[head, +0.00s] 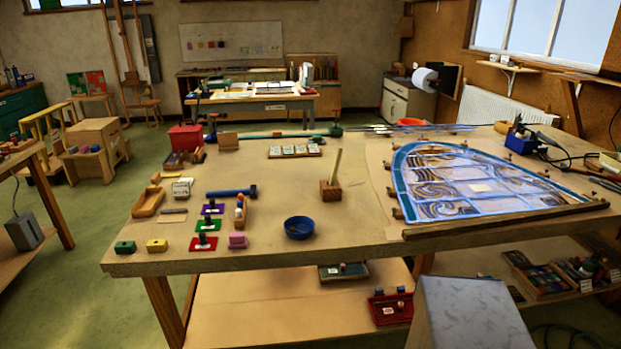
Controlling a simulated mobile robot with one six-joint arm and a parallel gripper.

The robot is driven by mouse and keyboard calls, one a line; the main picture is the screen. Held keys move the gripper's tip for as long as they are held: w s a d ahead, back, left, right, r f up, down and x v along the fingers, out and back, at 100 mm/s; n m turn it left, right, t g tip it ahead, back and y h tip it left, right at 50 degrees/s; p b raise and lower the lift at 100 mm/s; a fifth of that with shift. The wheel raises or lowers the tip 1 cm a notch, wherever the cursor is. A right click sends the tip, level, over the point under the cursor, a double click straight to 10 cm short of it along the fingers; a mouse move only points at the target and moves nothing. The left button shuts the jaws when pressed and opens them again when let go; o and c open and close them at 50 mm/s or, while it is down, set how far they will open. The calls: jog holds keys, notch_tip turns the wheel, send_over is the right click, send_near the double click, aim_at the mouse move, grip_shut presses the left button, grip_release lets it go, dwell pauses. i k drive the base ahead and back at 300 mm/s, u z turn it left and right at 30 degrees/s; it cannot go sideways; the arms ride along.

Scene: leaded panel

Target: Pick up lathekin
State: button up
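A pale, flat wooden stick that looks like the lathekin (336,165) stands upright, tilted slightly to the right, in a small brown wooden block (330,191). The block rests near the middle of the large workbench (345,235). The stick's lower end is hidden in the block. My gripper is not in the head view, so its state does not show.
A blue bowl (299,228) sits just in front of the block. A blue-handled hammer (232,192) lies to its left, among coloured trays and small blocks. The leaded panel (470,182) fills the bench's right side. Bare bench surrounds the block.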

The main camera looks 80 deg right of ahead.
aim_at(340, 150)
jog(key=u, duration=0.1)
jog(key=k, duration=1.65)
jog(key=z, duration=0.55)
jog(key=i, duration=0.7)
